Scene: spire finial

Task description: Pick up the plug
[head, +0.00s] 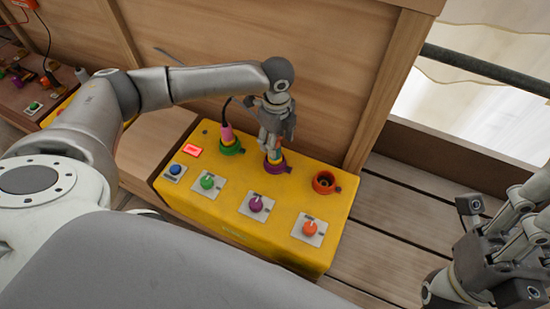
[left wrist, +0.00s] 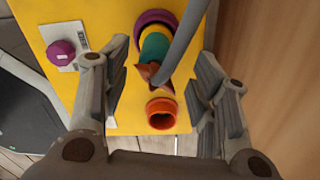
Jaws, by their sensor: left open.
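A plug with yellow and teal bands (left wrist: 155,45) stands at the purple socket ring (left wrist: 152,20) on the yellow box. In the head view my left gripper (head: 271,143) is over this plug, pointing down and hiding most of it. In the left wrist view the open fingers (left wrist: 160,78) stand either side of the plug's near end, apart from it. A grey cable or rod crosses over the plug there. A second plug, pink (head: 227,133), stands in the green socket (head: 231,149) with a black cable. My right gripper (head: 500,250) is at the lower right; its opening is unclear.
The yellow box (head: 275,241) also has an empty orange socket (head: 324,182), green, purple and orange knobs, a blue button and a lit red display (head: 192,150). A wooden wall (head: 260,60) stands close behind. Slatted floor (head: 400,230) lies clear to the right.

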